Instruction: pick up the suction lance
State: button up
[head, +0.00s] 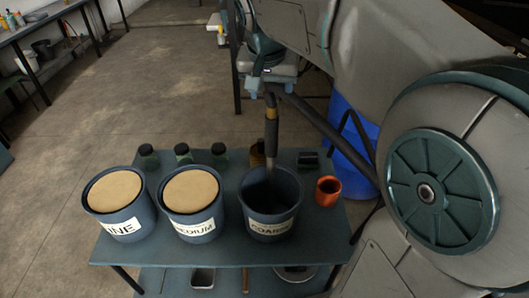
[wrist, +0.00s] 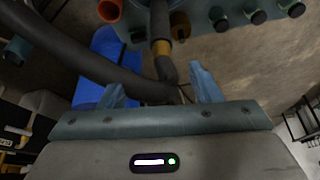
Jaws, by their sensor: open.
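The suction lance (head: 271,128) is a dark tube with a black grip and orange bands. It stands nearly upright in the bucket labelled COARSE (head: 270,222), its lower end hidden inside. A thick dark hose (head: 335,138) runs from its top to the lower right. My gripper (head: 270,88) is open just above the lance's top end. In the wrist view the lance (wrist: 160,42) points toward the space between the open fingers of my gripper (wrist: 158,80). The fingers do not visibly grip it; exact contact is hard to tell.
Buckets labelled FINE (head: 115,208) and MEDIUM (head: 191,207) stand left on the blue table (head: 320,242). Small dark-capped jars (head: 183,154) line its back. An orange cup (head: 328,191) is right; a blue barrel (head: 352,150) stands behind. The floor at left is clear.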

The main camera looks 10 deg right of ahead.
aim_at(272, 111)
jog(key=x, duration=0.7)
jog(key=shift+f, duration=0.25)
jog(key=x, duration=0.2)
jog(key=p+x, duration=0.1)
jog(key=x, duration=0.2)
jog(key=shift+s+a+f, duration=0.15)
jog(key=shift+s, duration=0.05)
jog(key=shift+c, duration=0.4)
grip_shut()
